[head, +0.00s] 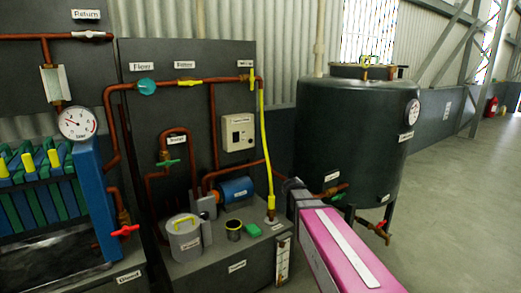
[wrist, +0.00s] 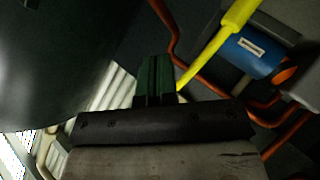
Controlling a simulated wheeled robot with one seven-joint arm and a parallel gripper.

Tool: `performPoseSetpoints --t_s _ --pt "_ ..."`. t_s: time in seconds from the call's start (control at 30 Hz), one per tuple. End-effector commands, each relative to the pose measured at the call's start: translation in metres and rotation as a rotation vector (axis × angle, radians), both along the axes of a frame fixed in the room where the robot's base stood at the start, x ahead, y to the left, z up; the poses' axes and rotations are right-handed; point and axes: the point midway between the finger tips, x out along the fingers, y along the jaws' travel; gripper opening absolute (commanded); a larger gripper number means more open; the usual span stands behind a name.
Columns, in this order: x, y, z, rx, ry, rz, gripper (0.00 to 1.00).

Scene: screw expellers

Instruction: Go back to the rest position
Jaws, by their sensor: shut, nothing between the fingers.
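My gripper (wrist: 155,62) shows in the wrist view as two dark green fingers lying side by side, shut and empty. In the head view my pink and grey arm reaches in from the bottom right, and its far end is by the right edge of the dark panel. The fingers are hard to make out there. In the wrist view the yellow hose (wrist: 222,45) passes close to the right of the fingers in the picture. The blue motor (wrist: 248,52) is farther right. The depth between them and the fingers is unclear.
A dark tank (head: 345,135) stands right of the panel, with a low pipe and valve (head: 375,230) beside my arm. The yellow hose (head: 264,140) hangs left of my arm's end. A lidded pot (head: 184,238) sits on the bench. Open floor (head: 460,210) lies right.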

Motion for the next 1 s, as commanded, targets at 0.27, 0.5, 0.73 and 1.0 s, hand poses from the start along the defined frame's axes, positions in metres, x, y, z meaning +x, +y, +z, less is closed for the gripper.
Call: performPoseSetpoints --t_s 0.27,0.5,0.73,1.0 --pt "-0.153 -0.043 -0.100 0.301 0.483 -0.367 0.00" --pt "-0.261 -0.039 -0.138 0.486 0.832 -0.567 0.00" --pt "-0.291 -0.034 -0.143 0.539 0.943 -0.619 0.00" --pt "-0.290 -0.033 -0.143 0.538 0.943 -0.619 0.00"
